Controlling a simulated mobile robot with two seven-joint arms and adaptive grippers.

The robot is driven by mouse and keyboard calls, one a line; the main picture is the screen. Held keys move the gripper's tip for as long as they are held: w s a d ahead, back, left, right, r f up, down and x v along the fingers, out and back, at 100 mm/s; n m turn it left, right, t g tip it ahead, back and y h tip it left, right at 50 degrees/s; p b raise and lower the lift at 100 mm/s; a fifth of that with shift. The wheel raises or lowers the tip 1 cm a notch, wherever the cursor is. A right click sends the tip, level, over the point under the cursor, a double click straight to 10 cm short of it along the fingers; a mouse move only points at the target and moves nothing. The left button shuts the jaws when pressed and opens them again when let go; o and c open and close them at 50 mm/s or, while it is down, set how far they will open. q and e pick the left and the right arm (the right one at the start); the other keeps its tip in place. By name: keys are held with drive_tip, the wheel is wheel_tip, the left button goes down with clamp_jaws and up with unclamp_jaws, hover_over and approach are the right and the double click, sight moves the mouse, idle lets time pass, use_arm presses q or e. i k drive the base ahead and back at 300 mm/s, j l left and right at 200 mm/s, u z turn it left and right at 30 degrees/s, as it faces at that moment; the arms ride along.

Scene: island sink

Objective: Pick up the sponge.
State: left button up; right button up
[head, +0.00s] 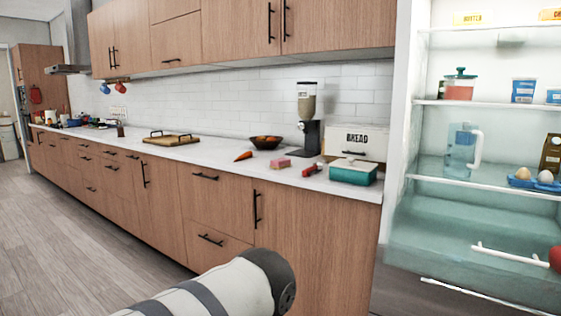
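A small pink block that looks like the sponge (280,163) lies on the white countertop (222,157), near the front edge. A carrot is to its left and a red item is to its right. Nothing touches the sponge from above. Part of one of my arms reaches in at the bottom of the head view, well below and in front of the counter. Neither of my grippers is visible, so their fingers cannot be seen.
Near the sponge are a carrot (243,156), a dark bowl (266,142), a dispenser (307,120), a red item (312,170), a teal container (353,172) and a bread box (357,143). An open fridge (480,184) stands at right. Floor (95,235) at left is clear.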

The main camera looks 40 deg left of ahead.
sight(282, 162)
drive_tip(key=i+j, duration=0.1)
drive_tip(key=j, duration=0.25)
drive_tip(key=i+j+z, duration=0.1)
drive_tip(key=j, duration=0.3)
drive_tip(key=i+j, duration=0.1)
drive_tip(key=j, duration=0.25)
drive_tip(key=i+j+z, duration=0.1)
drive_tip(key=j, duration=0.3)
